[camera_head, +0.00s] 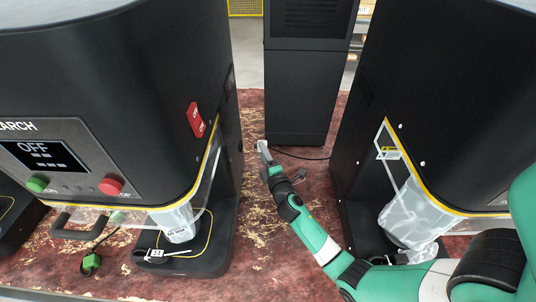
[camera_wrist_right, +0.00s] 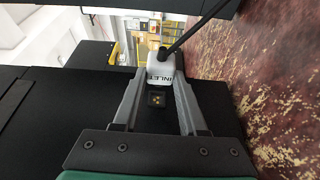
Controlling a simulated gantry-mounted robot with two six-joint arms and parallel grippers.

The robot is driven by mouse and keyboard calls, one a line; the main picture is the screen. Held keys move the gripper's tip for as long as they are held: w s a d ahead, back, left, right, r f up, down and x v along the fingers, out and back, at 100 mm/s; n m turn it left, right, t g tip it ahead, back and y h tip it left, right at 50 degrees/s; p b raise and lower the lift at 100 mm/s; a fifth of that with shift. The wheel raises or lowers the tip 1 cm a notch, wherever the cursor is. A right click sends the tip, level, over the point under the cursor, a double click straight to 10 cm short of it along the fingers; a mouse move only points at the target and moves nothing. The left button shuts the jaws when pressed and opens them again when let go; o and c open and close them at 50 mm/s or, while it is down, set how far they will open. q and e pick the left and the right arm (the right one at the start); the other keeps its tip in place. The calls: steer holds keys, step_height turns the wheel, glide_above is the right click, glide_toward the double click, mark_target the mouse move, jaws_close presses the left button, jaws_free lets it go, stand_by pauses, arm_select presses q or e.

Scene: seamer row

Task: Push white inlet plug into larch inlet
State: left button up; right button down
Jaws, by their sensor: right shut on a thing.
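The larch machine (camera_head: 95,100) is the big black one at the left of the head view; its panel shows "ARCH" and a screen reading OFF. My right gripper (camera_head: 264,150) is low in the gap to the right of it, apart from its base. In the wrist view the right gripper (camera_wrist_right: 158,88) is shut on the white inlet plug (camera_wrist_right: 160,66), marked INLET. A black cable runs from the plug to the upper right. A black square face with yellow contacts shows just below the white body. I cannot make out the larch inlet. My left gripper is out of view.
Another black machine (camera_head: 455,110) stands at the right, behind my right arm. A black cabinet (camera_head: 305,75) stands at the back, with a cable on the floor by its foot. The mottled red floor (camera_head: 255,235) between the machines is mostly clear. A green plug (camera_head: 90,262) lies at the lower left.

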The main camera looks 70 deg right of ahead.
steer(key=shift+w+a+b, duration=0.35)
steer(key=shift+w+b, duration=0.05)
steer(key=shift+w, duration=0.5)
steer(key=shift+w+a+b, duration=0.35)
steer(key=shift+w+b, duration=0.05)
steer(key=shift+w, duration=0.5)
steer(key=shift+w+a+b, duration=0.2)
steer(key=shift+w+b, duration=0.2)
steer(key=shift+w, duration=0.05)
stand_by(0.9)
steer(key=shift+c, duration=1.9)
jaws_free()
steer(key=p+v, duration=0.2)
steer(key=v, duration=0.9)
steer(key=shift+s+a, duration=0.2)
steer(key=shift+s, duration=0.05)
